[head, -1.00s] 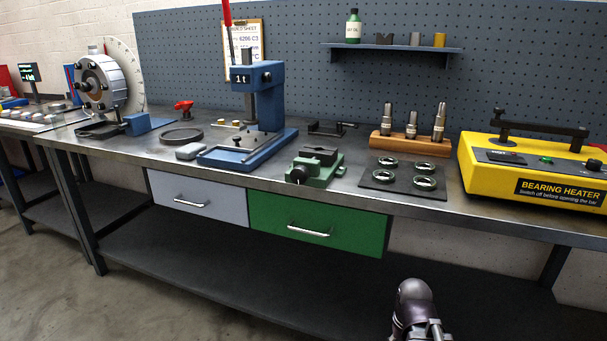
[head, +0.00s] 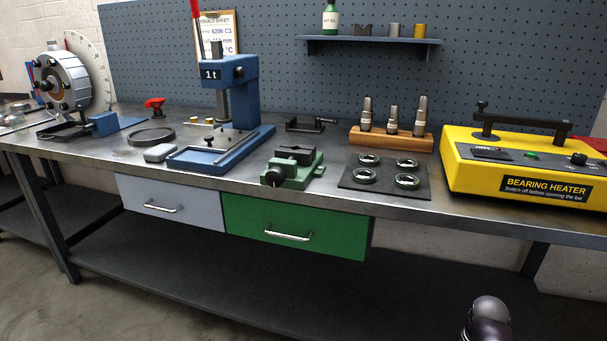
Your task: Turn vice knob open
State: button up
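A small green vice (head: 297,170) with dark jaws stands near the front edge of the workbench, above the green drawer. Its round black knob (head: 272,177) faces the front left. I cannot tell how far apart the jaws are. Only a dark rounded part of my arm shows at the bottom right, well below and to the right of the vice. My gripper is out of view.
The blue arbor press (head: 229,112) stands left of the vice. A dark mat (head: 384,191) with several bearing rings lies to its right. The yellow bearing heater (head: 524,165) is farther right. A wooden block (head: 390,141) holds spindles behind. The floor in front is clear.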

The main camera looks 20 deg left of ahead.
aim_at(276, 176)
jog(key=z, duration=0.65)
jog(key=k, duration=1.15)
jog(key=u, duration=1.5)
jog(key=i, duration=0.45)
jog(key=z, duration=0.15)
